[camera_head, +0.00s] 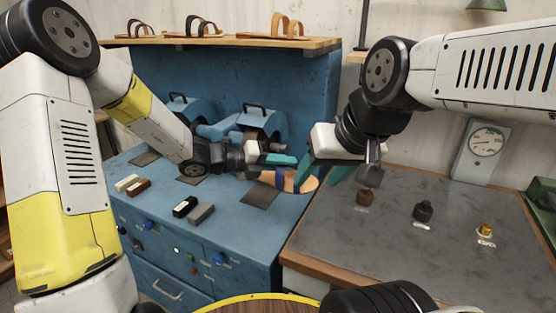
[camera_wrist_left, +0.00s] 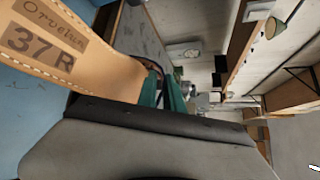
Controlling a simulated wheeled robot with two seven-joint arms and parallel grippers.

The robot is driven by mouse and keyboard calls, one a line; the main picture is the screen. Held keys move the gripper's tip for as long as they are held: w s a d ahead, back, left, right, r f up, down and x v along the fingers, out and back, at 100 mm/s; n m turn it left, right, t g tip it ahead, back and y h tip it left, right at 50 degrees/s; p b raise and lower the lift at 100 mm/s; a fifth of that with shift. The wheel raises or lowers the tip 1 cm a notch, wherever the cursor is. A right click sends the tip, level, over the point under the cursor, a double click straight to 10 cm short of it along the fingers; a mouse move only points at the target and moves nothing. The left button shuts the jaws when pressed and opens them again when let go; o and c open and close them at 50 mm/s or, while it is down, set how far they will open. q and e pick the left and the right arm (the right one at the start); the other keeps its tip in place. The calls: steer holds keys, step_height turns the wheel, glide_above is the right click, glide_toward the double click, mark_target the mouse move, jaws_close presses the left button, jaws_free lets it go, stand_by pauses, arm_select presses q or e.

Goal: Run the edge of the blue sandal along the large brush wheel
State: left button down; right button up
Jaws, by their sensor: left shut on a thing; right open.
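The blue sandal (camera_head: 292,181), a tan sole with a blue band, is held in the air over the front right corner of the blue machine bench. My left gripper (camera_head: 279,169) is shut on it. In the left wrist view the sandal's sole (camera_wrist_left: 70,45) fills the upper left, printed "Orvelum 37 R". My right gripper (camera_head: 324,173) is open, with its teal fingers close to the sandal's right end; I cannot tell whether they touch it. Blue hoods with black handles, one on the right (camera_head: 262,122), stand behind my left arm. The large brush wheel is not clearly visible.
The blue bench (camera_head: 150,215) carries small blocks (camera_head: 202,214) at its front. A grey-topped table (camera_head: 400,250) to the right holds small bottles (camera_head: 423,211). Sandals stand on a wooden shelf (camera_head: 240,43) above. A dial gauge (camera_head: 484,142) stands at the far right.

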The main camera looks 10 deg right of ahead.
arm_select(q)
steer(key=shift+s+a+f, duration=0.15)
steer(key=shift+s+a, duration=0.3)
steer(key=shift+s, duration=0.2)
steer(key=shift+s+a+f, duration=0.25)
steer(key=shift+s+a, duration=0.3)
steer(key=shift+s, duration=0.25)
steer(key=shift+s+a+f, duration=0.25)
steer(key=shift+s+a, duration=0.25)
steer(key=shift+s, duration=0.3)
steer(key=shift+s+a+f, duration=0.25)
steer(key=shift+s+a, duration=0.3)
steer(key=shift+s, duration=0.25)
